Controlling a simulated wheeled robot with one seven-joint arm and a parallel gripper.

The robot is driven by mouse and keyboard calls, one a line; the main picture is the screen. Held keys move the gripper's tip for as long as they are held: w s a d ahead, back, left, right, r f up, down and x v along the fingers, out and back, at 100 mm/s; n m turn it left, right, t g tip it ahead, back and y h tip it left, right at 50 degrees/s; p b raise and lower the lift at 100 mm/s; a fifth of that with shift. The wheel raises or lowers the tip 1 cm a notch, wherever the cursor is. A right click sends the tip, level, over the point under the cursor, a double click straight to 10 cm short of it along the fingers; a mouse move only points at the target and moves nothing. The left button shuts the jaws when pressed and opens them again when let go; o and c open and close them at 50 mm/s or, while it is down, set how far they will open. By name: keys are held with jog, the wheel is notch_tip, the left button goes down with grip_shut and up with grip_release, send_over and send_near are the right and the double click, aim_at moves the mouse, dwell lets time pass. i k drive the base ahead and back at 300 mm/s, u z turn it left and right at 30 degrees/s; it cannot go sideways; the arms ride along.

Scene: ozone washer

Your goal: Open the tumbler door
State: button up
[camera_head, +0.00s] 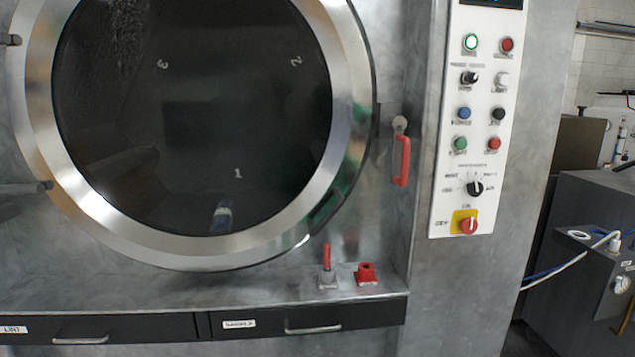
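The tumbler door (348,130) is a large round door with a wide silver metal ring around dark glass (190,120) marked 1, 2 and 3. It fills the left and middle of the head view, with its top cut off by the frame edge. The door looks shut against the grey metal front. Hinge-like fittings (38,187) show at its left edge. A red handle (402,161) hangs from a round metal mount just right of the door's rim. My gripper is not in view.
A white control panel (482,120) with coloured buttons and a red knob on yellow (466,222) stands to the right. Below the door, a ledge carries a red upright lever (326,258) and a red block (366,273). Black drawers (272,319) lie underneath. Grey equipment (590,215) stands at far right.

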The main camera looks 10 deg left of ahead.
aim_at(34, 42)
jog(key=u, duration=1.5)
jog(key=k, duration=0.5)
jog(key=u, duration=0.05)
jog(key=i, duration=1)
jog(key=z, duration=0.5)
